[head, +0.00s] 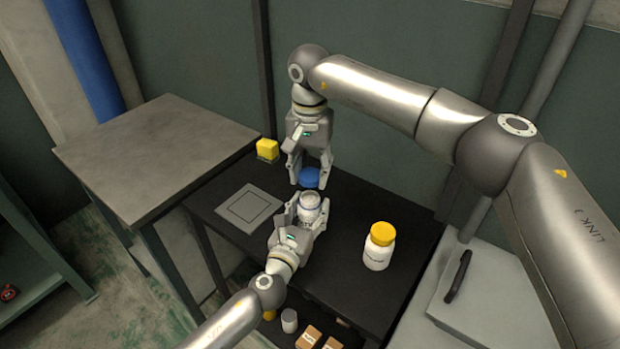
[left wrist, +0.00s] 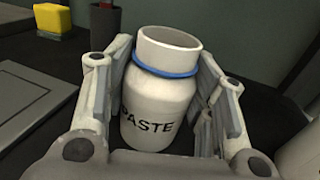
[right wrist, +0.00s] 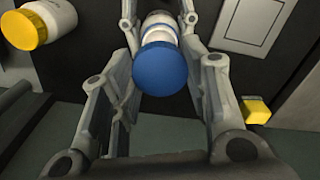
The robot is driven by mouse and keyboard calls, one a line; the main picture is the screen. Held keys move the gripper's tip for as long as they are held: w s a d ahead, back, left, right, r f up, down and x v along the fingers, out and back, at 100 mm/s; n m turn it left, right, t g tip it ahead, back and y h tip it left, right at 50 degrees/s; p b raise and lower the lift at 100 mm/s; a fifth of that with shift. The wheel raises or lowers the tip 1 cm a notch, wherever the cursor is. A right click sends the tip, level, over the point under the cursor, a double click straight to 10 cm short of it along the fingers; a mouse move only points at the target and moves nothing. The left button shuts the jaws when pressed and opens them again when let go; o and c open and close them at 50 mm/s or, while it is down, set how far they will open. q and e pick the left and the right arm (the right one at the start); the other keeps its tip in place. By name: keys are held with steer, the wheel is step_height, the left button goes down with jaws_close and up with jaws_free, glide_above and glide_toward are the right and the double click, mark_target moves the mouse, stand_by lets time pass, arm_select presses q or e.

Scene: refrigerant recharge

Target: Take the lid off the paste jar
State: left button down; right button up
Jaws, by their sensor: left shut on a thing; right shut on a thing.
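The white paste jar (left wrist: 158,108) stands between the fingers of my left gripper (head: 307,208), which is shut on its body. The jar's mouth is open, with a blue ring around its neck, and the word PASTE shows on its side. The blue lid (head: 309,177) is off the jar, held by my right gripper (head: 308,172) just beyond it in the head view. In the right wrist view the lid (right wrist: 160,68) sits between the fingertips, in front of the jar (right wrist: 158,24).
A white bottle with a yellow cap (head: 378,247) stands to the right on the dark table (head: 345,300). A yellow block (head: 267,149) is at the back left. A grey square plate (head: 248,207) lies left of the jar. A higher grey table (head: 150,150) adjoins on the left.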

arm_select(q)
steer(key=c, duration=0.6)
jaws_free()
steer(key=shift+o, duration=0.2)
